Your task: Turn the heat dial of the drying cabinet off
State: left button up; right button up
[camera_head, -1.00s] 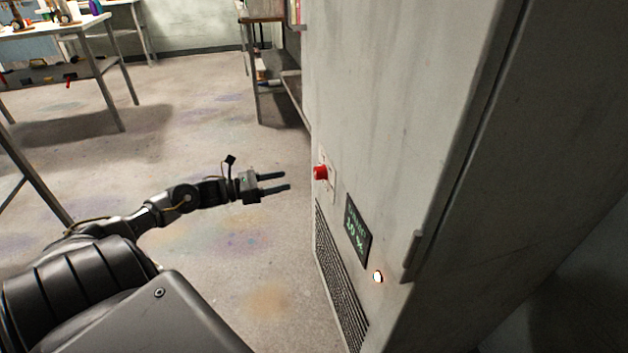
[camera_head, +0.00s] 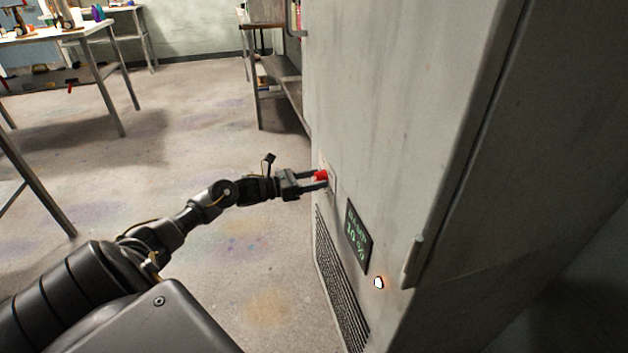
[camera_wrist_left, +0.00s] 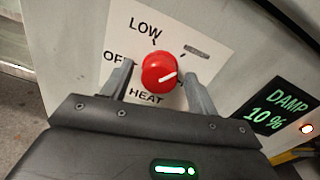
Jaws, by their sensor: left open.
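The drying cabinet (camera_head: 385,110) is a tall grey box on the right of the head view. Its red heat dial (camera_head: 320,175) sits on a white plate on the cabinet's left face. In the left wrist view the dial (camera_wrist_left: 159,72) has a white pointer line slanting toward its right side, away from the OFF mark at the left; LOW is above and HEAT below. My left gripper (camera_head: 318,179) is open, with one finger on each side of the dial. I cannot tell whether the fingers touch it. My right gripper is not in view.
A dark display (camera_head: 358,235) on the cabinet reads DAMP 10 %, with a lit lamp (camera_head: 379,282) below it and a vent grille (camera_head: 338,285) beside it. Tables stand at the back left. The floor (camera_head: 215,150) left of the cabinet is clear.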

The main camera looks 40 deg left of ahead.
pick_arm(q)
jog(key=c, duration=1)
jog(key=shift+n, duration=0.4)
jog(key=shift+f+n+g+h+p, duration=0.15)
jog(key=shift+n+p, duration=1.85)
jog(key=shift+n, duration=4.65)
jog(key=shift+r+n+g+h+p, duration=0.15)
jog(key=shift+n+p, duration=1.85)
jog(key=shift+n, duration=4.65)
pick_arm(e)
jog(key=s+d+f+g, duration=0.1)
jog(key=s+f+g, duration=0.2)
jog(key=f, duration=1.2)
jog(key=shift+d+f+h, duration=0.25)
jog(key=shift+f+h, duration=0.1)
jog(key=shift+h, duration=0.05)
pick_arm(q)
jog(key=shift+f, duration=0.1)
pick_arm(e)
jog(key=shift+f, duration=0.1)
